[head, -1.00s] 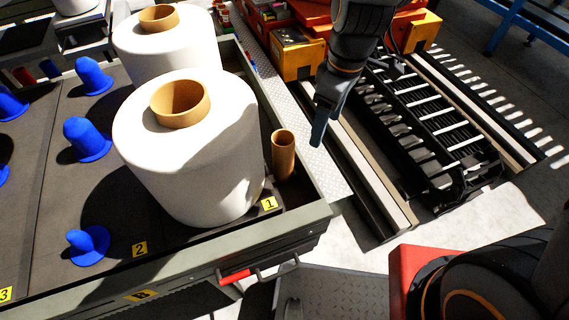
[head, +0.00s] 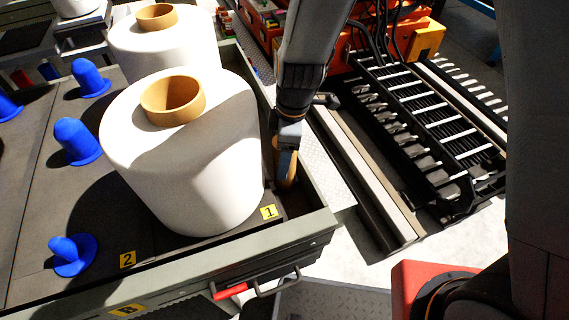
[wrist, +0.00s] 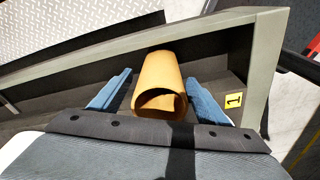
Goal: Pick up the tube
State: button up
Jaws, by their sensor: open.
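The tube (head: 284,172) is a short brown cardboard cylinder. It stands in the tray's corner beside the front white bobbin, and my gripper partly covers it in the head view. In the wrist view the tube (wrist: 160,85) lies between the two blue fingers of my gripper (wrist: 158,98), with a gap on each side. My gripper (head: 284,140) is open at the top of the tube in the head view.
The large white bobbin (head: 190,170) stands close to the left of the tube, with another bobbin (head: 165,45) behind it. The tray's raised rim (head: 315,222) closes in the corner. Blue pegs (head: 77,141) stand at left. A black rack (head: 430,120) lies at right.

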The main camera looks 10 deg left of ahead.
jog(key=shift+a+f, duration=0.1)
jog(key=shift+f, duration=0.35)
jog(key=c, duration=1.1)
jog(key=shift+r, duration=0.1)
notch_tip(320, 180, up, 18)
jog(key=shift+f+p, duration=0.1)
jog(key=shift+p, duration=0.6)
